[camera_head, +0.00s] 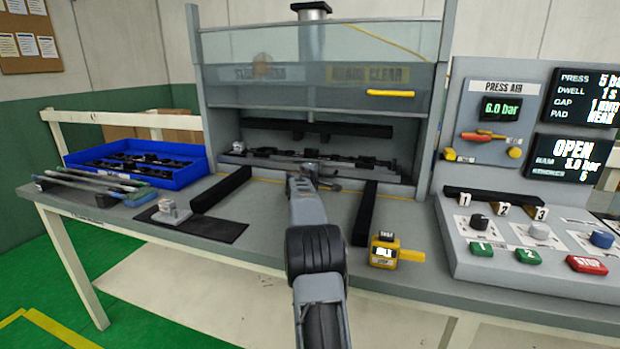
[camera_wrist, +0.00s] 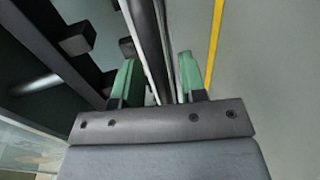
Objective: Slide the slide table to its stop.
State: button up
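The slide table (camera_head: 235,158) is a grey plate low in the press opening, with a dark trim part (camera_head: 265,153) and clips on it. My gripper (camera_head: 304,176) is at the front edge of the slide table, near its middle. In the wrist view my gripper (camera_wrist: 161,78) has its two green fingertips apart, one on each side of a dark bar with light edges (camera_wrist: 151,40). This bar runs along the table's front. Whether the fingers press on the bar cannot be made out. My arm hides part of the front edge in the head view.
Black rails (camera_head: 365,213) and (camera_head: 228,186) flank the bench in front of the press. A yellow device (camera_head: 383,250) stands right of my arm. A blue bin (camera_head: 137,165) is at left, the control panel (camera_head: 530,255) at right. The clear guard (camera_head: 322,65) is raised.

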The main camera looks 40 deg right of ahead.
jog(key=b+v, duration=0.3)
jog(key=v, duration=1)
jog(key=shift+a+r, duration=0.1)
jog(key=shift+a, duration=0.15)
jog(key=shift+a+r, duration=0.1)
jog(key=shift+r, duration=0.05)
jog(key=s+a+r+m+g+y+p, duration=0.1)
jog(key=s+a+r+m+y+p, duration=0.2)
jog(key=a+p, duration=0.5)
jog(key=s+a+r+m+y+p, duration=0.1)
jog(key=s+a+r+y+p, duration=0.3)
jog(key=a, duration=0.7)
jog(key=s+a+f+m+g+y+p, duration=0.1)
jog(key=s+a+f+g+y+p, duration=0.1)
jog(key=s+a+y+p, duration=0.5)
jog(key=s+a+p, duration=0.4)
jog(key=s+a, duration=0.4)
jog(key=a, duration=0.4)
jog(key=shift+s+f+m+g, duration=0.2)
jog(key=shift+s+m+g, duration=0.1)
jog(key=shift+g, duration=0.1)
